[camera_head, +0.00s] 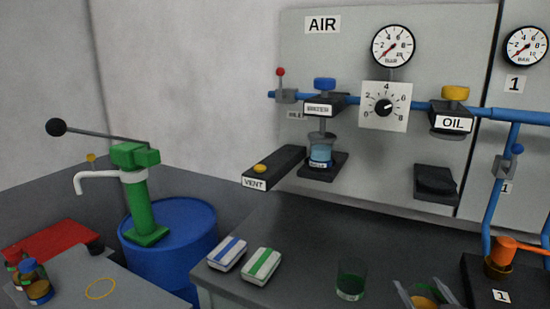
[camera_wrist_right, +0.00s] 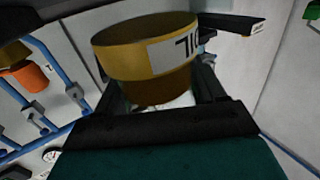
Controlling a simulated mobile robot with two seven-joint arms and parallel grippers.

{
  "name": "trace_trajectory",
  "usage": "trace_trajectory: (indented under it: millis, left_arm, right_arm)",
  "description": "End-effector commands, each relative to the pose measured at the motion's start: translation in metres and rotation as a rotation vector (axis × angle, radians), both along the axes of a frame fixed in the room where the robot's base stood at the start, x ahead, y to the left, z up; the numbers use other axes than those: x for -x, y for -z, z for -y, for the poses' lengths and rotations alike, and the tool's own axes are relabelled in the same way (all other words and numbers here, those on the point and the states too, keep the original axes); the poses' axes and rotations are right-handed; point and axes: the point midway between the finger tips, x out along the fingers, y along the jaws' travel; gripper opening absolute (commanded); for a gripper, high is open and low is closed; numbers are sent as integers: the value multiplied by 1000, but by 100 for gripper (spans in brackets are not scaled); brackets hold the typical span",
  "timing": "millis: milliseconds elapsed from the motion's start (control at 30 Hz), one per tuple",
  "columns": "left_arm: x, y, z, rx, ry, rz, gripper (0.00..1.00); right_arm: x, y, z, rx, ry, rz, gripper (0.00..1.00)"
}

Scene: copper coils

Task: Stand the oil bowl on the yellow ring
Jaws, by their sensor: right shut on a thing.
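The oil bowl (camera_wrist_right: 145,62) is an amber cup with a white label, large in the right wrist view between the black fingers of my right gripper (camera_wrist_right: 155,95). In the head view, my right gripper (camera_head: 427,291) is at the bottom edge, right of centre, shut on the bowl (camera_head: 424,302), whose lower part is cut off. The yellow ring (camera_head: 100,288) is a thin outline on the grey table at the lower left, with nothing on it. My right gripper is far to the right of it. My left gripper is not in view.
A dark green cup (camera_head: 351,279) and two boxes, blue-striped (camera_head: 227,253) and green-striped (camera_head: 262,265), stand on the dark bench. A blue drum (camera_head: 172,240) with a green pump (camera_head: 138,195) stands left of the bench. Small bottles (camera_head: 36,285) and a red mat (camera_head: 50,243) are near the ring.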

Motion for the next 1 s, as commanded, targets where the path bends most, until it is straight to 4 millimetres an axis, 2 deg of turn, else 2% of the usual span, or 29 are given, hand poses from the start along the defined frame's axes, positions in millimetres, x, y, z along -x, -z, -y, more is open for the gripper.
trace_trajectory:
  millis: [33, 200, 400, 567, 1000]
  left_arm:
    - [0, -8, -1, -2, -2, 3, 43]
    - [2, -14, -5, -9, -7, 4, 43]
    - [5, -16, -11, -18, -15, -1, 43]
    - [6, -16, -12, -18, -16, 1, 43]
    - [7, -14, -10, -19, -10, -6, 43]
  right_arm:
    - [3, -7, -16, -7, -4, 2, 33]
    - [13, -19, -64, -4, -25, 4, 33]
    - [20, -32, -99, 0, -47, 3, 33]
    - [22, -34, -106, 4, -53, 3, 33]
    - [21, -34, -106, 5, -54, 4, 33]
